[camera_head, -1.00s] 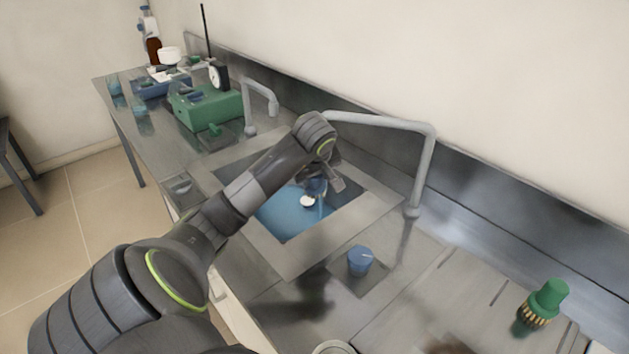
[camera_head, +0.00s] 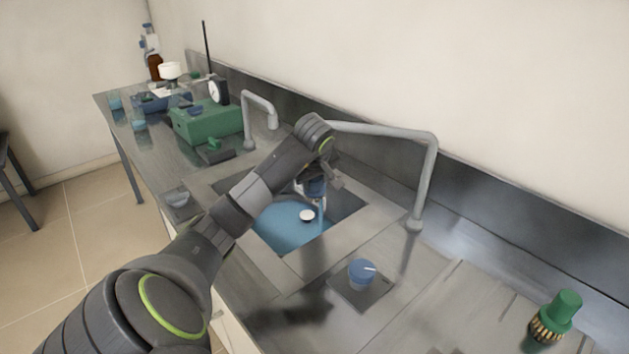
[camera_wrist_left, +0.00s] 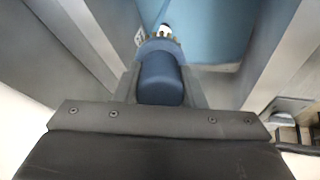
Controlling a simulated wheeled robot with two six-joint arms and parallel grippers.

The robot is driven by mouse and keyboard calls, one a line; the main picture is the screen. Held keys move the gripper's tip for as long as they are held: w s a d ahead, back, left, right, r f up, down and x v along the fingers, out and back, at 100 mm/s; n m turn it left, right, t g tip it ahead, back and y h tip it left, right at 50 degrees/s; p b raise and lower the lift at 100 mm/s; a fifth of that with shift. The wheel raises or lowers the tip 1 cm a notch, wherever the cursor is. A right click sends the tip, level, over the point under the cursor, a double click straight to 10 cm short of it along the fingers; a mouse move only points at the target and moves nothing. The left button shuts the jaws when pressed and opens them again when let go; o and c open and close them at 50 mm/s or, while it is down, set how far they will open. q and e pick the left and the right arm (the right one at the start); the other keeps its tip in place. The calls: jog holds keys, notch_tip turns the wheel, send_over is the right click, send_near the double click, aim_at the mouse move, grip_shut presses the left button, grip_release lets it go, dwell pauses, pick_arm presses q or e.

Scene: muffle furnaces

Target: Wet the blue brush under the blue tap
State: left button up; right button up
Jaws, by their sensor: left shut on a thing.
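My left gripper (camera_head: 316,186) is over the sink, shut on the blue brush. The brush's blue handle (camera_wrist_left: 160,80) shows between the fingers in the left wrist view, with its head pointing away toward the blue basin. In the head view the brush (camera_head: 315,189) is partly hidden by the gripper. A long grey tap (camera_head: 425,180) arches from the right over the sink; its outlet is hidden behind my arm. A thin pale-blue streak, perhaps water, runs down below the brush. A blue knob (camera_head: 362,272) sits on a dark plate beside the sink. My right gripper is not in view.
A green brush (camera_head: 556,317) stands at the right. The back wall bounds the counter.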

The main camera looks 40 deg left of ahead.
aim_at(314, 190)
pick_arm(q)
jog(key=shift+s+d, duration=1.6)
jog(key=shift+s, duration=0.05)
jog(key=shift+s+d, duration=1.2)
jog(key=shift+s, duration=0.05)
jog(key=s+d+r+p, duration=0.3)
jog(key=r+p, duration=0.1)
jog(key=p, duration=0.4)
jog(key=shift+s+d, duration=0.2)
jog(key=shift+s, duration=0.1)
